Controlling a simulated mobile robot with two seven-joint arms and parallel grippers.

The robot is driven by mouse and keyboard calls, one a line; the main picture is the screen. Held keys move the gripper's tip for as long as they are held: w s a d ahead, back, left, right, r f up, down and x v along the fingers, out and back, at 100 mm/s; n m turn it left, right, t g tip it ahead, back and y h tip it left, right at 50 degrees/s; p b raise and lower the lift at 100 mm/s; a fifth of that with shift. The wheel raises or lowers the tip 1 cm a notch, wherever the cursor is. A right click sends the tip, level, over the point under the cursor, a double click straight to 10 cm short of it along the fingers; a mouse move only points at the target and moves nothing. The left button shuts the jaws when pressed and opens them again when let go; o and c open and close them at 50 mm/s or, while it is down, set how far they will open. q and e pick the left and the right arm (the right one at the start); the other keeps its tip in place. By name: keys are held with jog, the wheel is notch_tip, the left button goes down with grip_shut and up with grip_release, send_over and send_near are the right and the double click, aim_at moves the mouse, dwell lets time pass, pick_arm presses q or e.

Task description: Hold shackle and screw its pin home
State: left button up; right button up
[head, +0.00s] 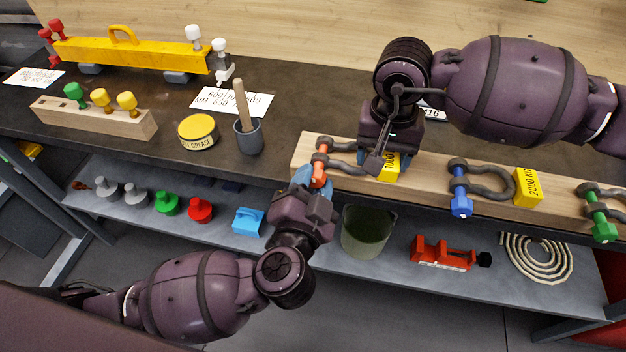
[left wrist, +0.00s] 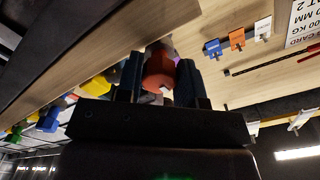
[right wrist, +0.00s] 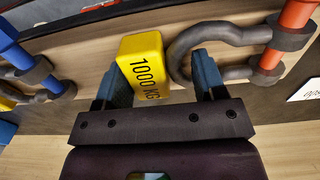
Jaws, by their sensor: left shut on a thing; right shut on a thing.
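A dark grey shackle (head: 343,147) with an orange pin (head: 319,174) sits at the left end of a wooden beam. My left gripper (head: 312,183) is shut on the pin's lower end, at the beam's front edge. In the left wrist view, the orange pin head (left wrist: 160,72) is between the blue fingertips. My right gripper (head: 382,165) reaches down over the shackle's bow. In the right wrist view, one finger is inside the bow (right wrist: 182,55) and the other beyond the yellow 1000 KG block (right wrist: 143,66). How far the pin is threaded cannot be told.
The wooden beam (head: 435,185) also carries a blue-pinned shackle (head: 487,182) and a green-pinned one (head: 603,205) to the right. A grease tin (head: 198,130) and a grey cup (head: 248,138) stand left on the bench. A lower shelf holds a bucket (head: 367,232).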

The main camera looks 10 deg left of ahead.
pick_arm(q)
jog(key=shift+s+m, duration=0.1)
jog(key=shift+m, duration=0.2)
pick_arm(e)
jog(key=shift+w+d+r, duration=0.1)
jog(key=shift+w, duration=0.15)
pick_arm(q)
jog(key=o, duration=0.7)
jog(key=shift+o, duration=1.1)
pick_arm(e)
jog(key=shift+s, duration=0.15)
pick_arm(q)
jog(key=s, duration=1.2)
pick_arm(e)
jog(key=shift+s, duration=0.1)
jog(key=o, duration=1.1)
